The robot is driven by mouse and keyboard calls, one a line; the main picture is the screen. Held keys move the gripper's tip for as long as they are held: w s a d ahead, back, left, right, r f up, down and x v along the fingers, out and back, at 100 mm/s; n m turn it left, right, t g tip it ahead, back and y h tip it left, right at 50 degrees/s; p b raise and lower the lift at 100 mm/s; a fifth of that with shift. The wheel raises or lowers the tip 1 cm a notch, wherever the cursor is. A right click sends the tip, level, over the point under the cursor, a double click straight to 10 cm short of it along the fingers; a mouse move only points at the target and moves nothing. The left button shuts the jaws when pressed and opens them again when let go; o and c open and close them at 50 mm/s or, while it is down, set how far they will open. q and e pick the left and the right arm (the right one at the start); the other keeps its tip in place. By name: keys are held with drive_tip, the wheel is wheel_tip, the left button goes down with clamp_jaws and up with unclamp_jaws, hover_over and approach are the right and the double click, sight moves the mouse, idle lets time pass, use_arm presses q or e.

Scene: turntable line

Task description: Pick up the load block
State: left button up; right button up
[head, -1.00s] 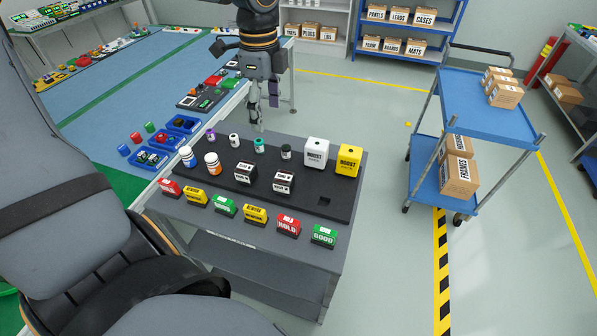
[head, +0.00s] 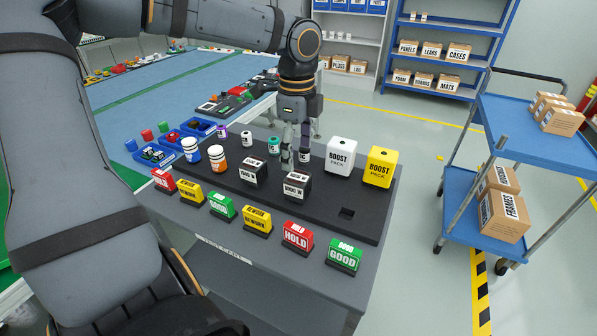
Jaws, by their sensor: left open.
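Two black blocks with white label faces, one to the left (head: 253,173) and one to the right (head: 296,187), stand on the dark board (head: 330,213). Their print is too small to read surely, so I cannot tell which is the load block. My left gripper (head: 295,160) points down, open and empty, just behind the right block, among the small vials. Its fingers partly overlap the dark vial (head: 304,156) in the view. I cannot tell whether they touch anything. My right gripper is not in view.
White (head: 341,157) and yellow (head: 380,167) boost packs stand right of the gripper. A teal-capped vial (head: 274,145) and orange-white bottle (head: 217,158) stand left. Several coloured sign blocks, including a green GOOD one (head: 345,254), line the front. A blue cart (head: 530,133) is at right.

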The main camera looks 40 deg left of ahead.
sight(298, 176)
use_arm(q)
wheel_tip(298, 176, down, 5)
drive_tip(key=shift+f+b, duration=0.1)
drive_tip(key=shift+b, duration=0.7)
wheel_tip(298, 176, down, 4)
drive_tip(key=shift+w+a+f+b, duration=0.1)
drive_tip(key=shift+w+f+b, duration=0.05)
drive_tip(key=shift+b, duration=0.65)
drive_tip(key=shift+w+a+f, duration=0.1)
drive_tip(key=shift+f, duration=0.4)
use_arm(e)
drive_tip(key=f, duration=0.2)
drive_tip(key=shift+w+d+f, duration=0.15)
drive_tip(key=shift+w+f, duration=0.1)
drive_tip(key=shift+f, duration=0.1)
use_arm(q)
drive_tip(key=shift+r, duration=0.15)
drive_tip(key=c, duration=0.3)
clamp_jaws()
